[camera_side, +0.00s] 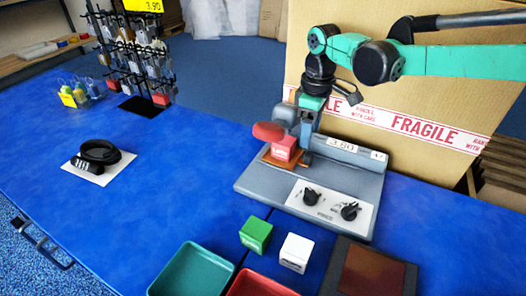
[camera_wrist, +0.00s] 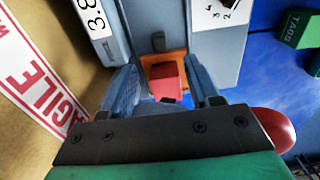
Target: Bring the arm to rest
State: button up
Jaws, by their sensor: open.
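My gripper (camera_side: 305,128) hangs low over the grey machine (camera_side: 265,182) with two dials. In the wrist view its two fingers (camera_wrist: 164,88) are apart, one on each side of a small red block (camera_wrist: 167,80). The red block also shows in the side view (camera_side: 284,149), with a pale label on its face. It sits on an orange plate (camera_side: 273,161) on the machine. I cannot tell whether a finger touches the block. A rounded red knob (camera_side: 267,131) is beside the block and close to my gripper; it also shows at the right in the wrist view (camera_wrist: 273,128).
A large carton (camera_side: 410,108) with FRAGILE tape stands close behind my arm. A green block (camera_side: 256,234), a white block (camera_side: 296,252), a green tray (camera_side: 190,272) and a red tray (camera_side: 258,286) are in front.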

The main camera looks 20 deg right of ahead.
jog(key=s+d+r+m+t, duration=0.2)
jog(key=s+d+m+t, duration=0.1)
jog(key=s, duration=0.5)
jog(key=s+d+r+m+t, duration=0.3)
jog(key=s+d+m+t, duration=0.1)
jog(key=s+d+m, duration=0.2)
jog(key=shift+s+d, duration=0.85)
jog(key=shift+d, duration=0.3)
